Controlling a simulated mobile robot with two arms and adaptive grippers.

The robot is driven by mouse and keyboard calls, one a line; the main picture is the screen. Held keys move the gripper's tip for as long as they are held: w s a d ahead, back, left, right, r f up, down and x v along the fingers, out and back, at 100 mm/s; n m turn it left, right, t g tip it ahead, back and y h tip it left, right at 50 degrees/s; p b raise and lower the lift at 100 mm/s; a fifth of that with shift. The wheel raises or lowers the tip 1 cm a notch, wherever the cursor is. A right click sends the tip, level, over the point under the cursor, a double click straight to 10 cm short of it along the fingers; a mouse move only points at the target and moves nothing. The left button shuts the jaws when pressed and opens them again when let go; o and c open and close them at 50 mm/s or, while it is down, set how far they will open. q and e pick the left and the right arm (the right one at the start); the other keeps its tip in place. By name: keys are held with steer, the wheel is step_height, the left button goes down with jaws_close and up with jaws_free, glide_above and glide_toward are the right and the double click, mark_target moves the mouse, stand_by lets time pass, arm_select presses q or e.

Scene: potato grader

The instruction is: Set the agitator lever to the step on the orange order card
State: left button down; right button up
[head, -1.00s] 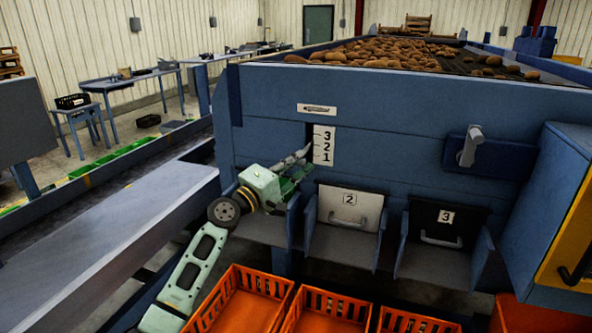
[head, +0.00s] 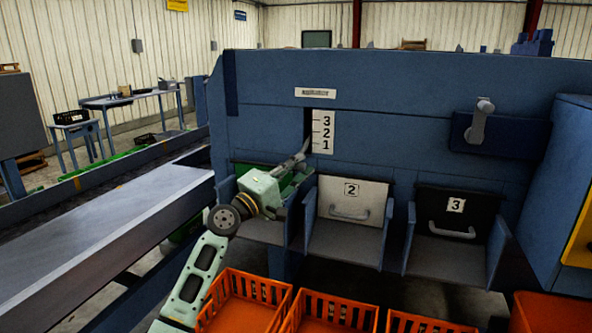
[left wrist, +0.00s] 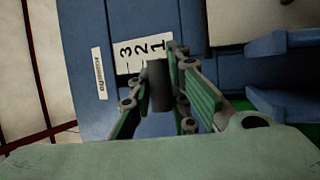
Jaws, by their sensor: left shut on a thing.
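The agitator lever's dark knob (left wrist: 160,86) sits between the fingers of my left gripper (left wrist: 158,92) in the left wrist view. In the head view my left gripper (head: 290,168) is shut on the lever at the blue machine front. The lever reaches toward a dark vertical slot (head: 308,124) beside a white scale plate (head: 322,131) marked 3, 2, 1 from top to bottom. The lever's tip looks low on the scale, around 1 to 2; my fingers partly hide it. I cannot make out an orange order card. My right gripper is out of view.
Orange crates (head: 245,315) are below. A grey handle (head: 480,120) is on the machine's right. A conveyor (head: 110,235) runs along the left.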

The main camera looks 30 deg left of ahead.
arm_select(q)
steer(key=shift+d+f, duration=0.15)
steer(key=shift+f, duration=0.25)
steer(key=c, duration=2.1)
jaws_free()
steer(key=o, duration=0.4)
steer(key=shift+o, duration=0.2)
steer(key=shift+r, duration=0.1)
steer(key=v, duration=1.2)
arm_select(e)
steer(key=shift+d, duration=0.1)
